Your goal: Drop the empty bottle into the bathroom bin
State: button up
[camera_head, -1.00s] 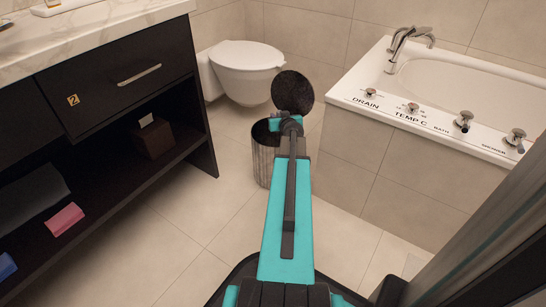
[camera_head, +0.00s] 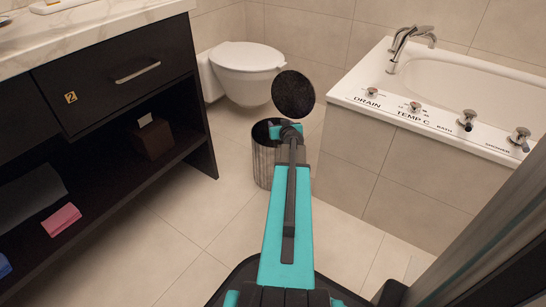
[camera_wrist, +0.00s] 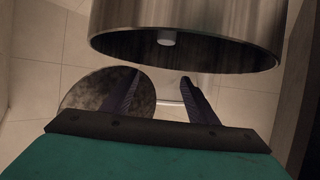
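The bathroom bin (camera_head: 264,165) is a grey ribbed cylinder on the floor, with a dark opening. A round dark lid (camera_head: 293,94) stands up beside it, behind the end of my arm. In the wrist view the bin's metal wall (camera_wrist: 190,15) and open rim fill the top, and the lid (camera_wrist: 85,92) is behind the left finger. My gripper (camera_wrist: 158,85) is open, its two dark fingers apart with nothing between them, close to the bin's rim. A small white piece (camera_wrist: 167,38) shows inside the rim; I cannot tell whether it belongs to the bottle. No bottle is clearly visible.
A white toilet (camera_head: 246,72) stands behind the bin. A tiled bathtub (camera_head: 410,175) is at the right, a dark vanity (camera_head: 115,90) with an open shelf at the left. Tiled floor is free between vanity and bin. A grey slanted edge (camera_head: 480,235) is at the lower right.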

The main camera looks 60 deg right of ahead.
jog(key=shift+a, duration=0.1)
dwell(0.3)
jog(key=shift+p+v, duration=0.85)
jog(key=shift+v, duration=4.75)
jog(key=shift+r+p, duration=0.25)
jog(key=shift+p, duration=0.25)
jog(key=shift+s+a+p, duration=0.1)
jog(key=shift+p, duration=0.45)
jog(key=shift+s+a+r+p, duration=0.1)
jog(key=shift+a+r+p, duration=0.05)
jog(key=shift+p, duration=0.45)
jog(key=shift+p+v, duration=0.8)
jog(key=shift+p, duration=1.45)
